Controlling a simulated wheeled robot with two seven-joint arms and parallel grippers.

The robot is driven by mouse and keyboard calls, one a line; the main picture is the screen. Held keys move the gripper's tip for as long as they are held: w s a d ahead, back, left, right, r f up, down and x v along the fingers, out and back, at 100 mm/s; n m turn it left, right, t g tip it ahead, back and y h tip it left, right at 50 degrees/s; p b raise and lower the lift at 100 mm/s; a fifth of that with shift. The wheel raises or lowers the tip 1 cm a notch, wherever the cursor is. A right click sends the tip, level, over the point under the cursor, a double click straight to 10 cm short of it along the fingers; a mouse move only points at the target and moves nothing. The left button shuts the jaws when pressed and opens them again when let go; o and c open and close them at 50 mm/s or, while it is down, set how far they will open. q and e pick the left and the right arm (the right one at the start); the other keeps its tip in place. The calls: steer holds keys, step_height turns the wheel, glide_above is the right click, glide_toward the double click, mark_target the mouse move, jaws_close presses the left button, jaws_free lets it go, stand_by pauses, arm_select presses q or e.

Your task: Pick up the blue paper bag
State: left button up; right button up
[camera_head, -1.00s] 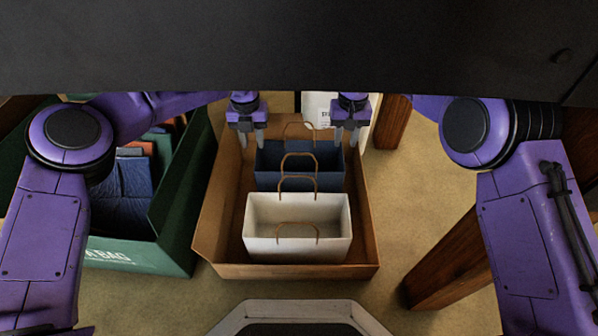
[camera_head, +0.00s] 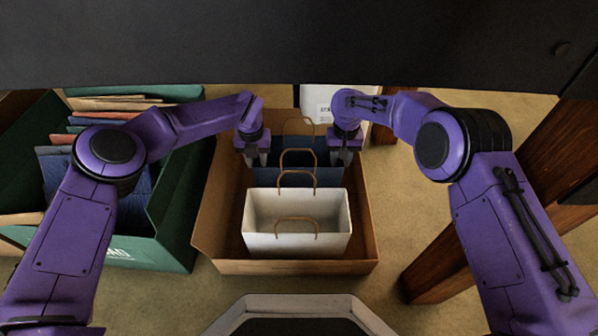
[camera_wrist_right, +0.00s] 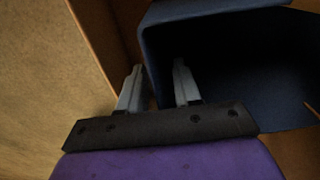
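The dark blue paper bag (camera_head: 310,177) stands in a shallow brown box, behind a white paper bag, with brown handles up. The white bag hides its lower front. My left gripper (camera_head: 256,160) is low at the bag's left side edge, fingers apart. My right gripper (camera_head: 344,159) is low at its right side edge. In the right wrist view, the right gripper (camera_wrist_right: 156,66) is open, with one finger outside the blue bag (camera_wrist_right: 220,70) and the other over its opening. The side wall's rim runs between them; I cannot tell whether they touch it.
The white bag (camera_head: 297,243) stands directly in front in the brown box (camera_head: 369,225). A green crate (camera_head: 176,205) with folded bags stands left. Wooden posts (camera_head: 440,268) stand right, and a white sign or bag (camera_head: 323,97) is behind the box.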

arm_select(q)
jaws_close()
arm_select(e)
jaws_close()
arm_select(q)
steer(key=shift+r, duration=0.1)
arm_select(e)
steer(key=shift+r, duration=0.1)
